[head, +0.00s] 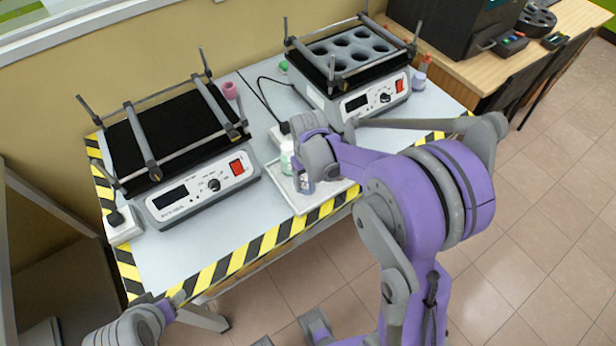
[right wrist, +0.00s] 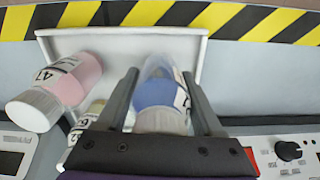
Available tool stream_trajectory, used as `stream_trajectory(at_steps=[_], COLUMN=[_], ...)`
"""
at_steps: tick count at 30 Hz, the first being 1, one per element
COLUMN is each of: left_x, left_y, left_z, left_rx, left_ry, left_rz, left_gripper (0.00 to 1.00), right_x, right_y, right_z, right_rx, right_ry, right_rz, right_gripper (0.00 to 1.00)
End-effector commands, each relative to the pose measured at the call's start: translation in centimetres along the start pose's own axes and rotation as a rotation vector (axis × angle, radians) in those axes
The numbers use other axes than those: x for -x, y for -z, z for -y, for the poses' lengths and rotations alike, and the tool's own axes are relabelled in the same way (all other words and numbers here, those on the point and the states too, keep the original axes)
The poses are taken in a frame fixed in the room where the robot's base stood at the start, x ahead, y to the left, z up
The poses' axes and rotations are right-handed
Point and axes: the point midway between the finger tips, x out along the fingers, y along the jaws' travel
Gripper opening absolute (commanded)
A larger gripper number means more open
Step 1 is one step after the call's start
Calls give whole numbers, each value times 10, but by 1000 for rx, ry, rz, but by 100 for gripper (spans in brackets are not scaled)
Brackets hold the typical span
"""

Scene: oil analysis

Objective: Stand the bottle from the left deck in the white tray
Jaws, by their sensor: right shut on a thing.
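My right gripper (head: 312,172) is over the white tray (head: 336,188) at the front middle of the table. It is shut on a bottle with blue content (right wrist: 158,92) and a white cap; this bottle shows partly below the gripper in the head view (head: 305,186). Its base is over the tray (right wrist: 215,38); I cannot tell whether it touches the tray floor. The left deck (head: 165,135) is black and carries no bottle. My left gripper (head: 174,301) is low at the front left, away from the table things; its opening is unclear.
A pink bottle (right wrist: 72,75) and a yellowish bottle (right wrist: 92,112), partly hidden, are at the tray in the wrist view. A greenish bottle (head: 287,155) shows beside my gripper. The right deck holds a rack with holes (head: 350,48).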

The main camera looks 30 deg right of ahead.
Motion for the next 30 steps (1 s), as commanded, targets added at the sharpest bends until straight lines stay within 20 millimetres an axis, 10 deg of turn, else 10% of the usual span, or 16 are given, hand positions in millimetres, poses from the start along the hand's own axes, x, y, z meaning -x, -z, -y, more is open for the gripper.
stream_trajectory(at_steps=[30], left_x=[-13], left_y=[-10], left_z=[0], left_rx=[0], left_ry=[0], left_rz=[6], left_gripper=[68], right_x=[-22], right_y=[0], right_z=[0], right_rx=[0], right_ry=[0], right_rz=[0], right_gripper=[1])
